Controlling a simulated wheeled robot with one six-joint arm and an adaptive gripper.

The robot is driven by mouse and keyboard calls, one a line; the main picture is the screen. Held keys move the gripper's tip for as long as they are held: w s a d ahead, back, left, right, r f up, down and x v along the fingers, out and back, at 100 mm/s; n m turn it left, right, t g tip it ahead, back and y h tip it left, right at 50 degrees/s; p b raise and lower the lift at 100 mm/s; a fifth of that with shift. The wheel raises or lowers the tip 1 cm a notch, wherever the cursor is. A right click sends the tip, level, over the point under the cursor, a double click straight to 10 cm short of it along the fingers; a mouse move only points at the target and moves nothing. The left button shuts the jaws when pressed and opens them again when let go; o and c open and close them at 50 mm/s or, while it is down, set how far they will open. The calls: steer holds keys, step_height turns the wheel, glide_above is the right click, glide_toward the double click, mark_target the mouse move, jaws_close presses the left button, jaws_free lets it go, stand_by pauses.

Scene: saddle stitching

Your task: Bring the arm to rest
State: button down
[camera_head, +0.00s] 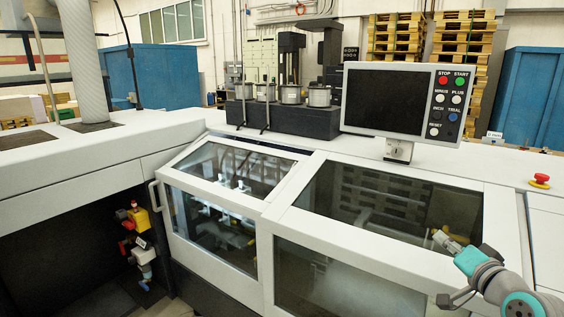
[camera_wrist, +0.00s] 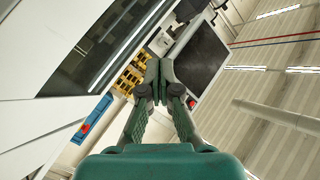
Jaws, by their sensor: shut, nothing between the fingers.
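My gripper (camera_head: 437,236) shows at the lower right of the head view, in front of the dark window in the machine's right cover. Its fingers point up and to the left, and they look empty. The teal and grey arm behind it comes in from the lower right corner. In the wrist view my gripper (camera_wrist: 159,66) has its two fingertips together with nothing between them. I cannot tell from the head view how far the fingers are from the cover.
The stitching machine's white cover (camera_head: 285,208) fills the front. A control panel (camera_head: 390,100) with a dark screen and buttons stands on it. A red emergency button (camera_head: 540,180) is at the right. A yellow and red valve unit (camera_head: 138,218) sits low at left. Pallets (camera_head: 396,40) stand behind.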

steer(key=s+a+f+h, duration=0.1)
steer(key=s+a+f, duration=0.3)
steer(key=s+f, duration=0.4)
steer(key=s+a+f+n+g+h, duration=0.1)
steer(key=s+a+f, duration=0.4)
steer(key=f, duration=0.5)
steer(key=s+a+f, duration=0.3)
steer(key=s+f, duration=0.5)
steer(key=f, duration=0.1)
steer(key=s+a+r+n, duration=0.1)
steer(key=s+a+n, duration=0.2)
steer(key=s, duration=1.2)
steer(key=s+a+r+n+g, duration=0.1)
steer(key=s+a+n, duration=0.2)
steer(key=s, duration=1.2)
steer(key=shift+s+a+n+y, duration=0.2)
steer(key=shift+s+n+y, duration=0.1)
steer(key=shift+n, duration=0.1)
steer(key=shift+d, duration=0.1)
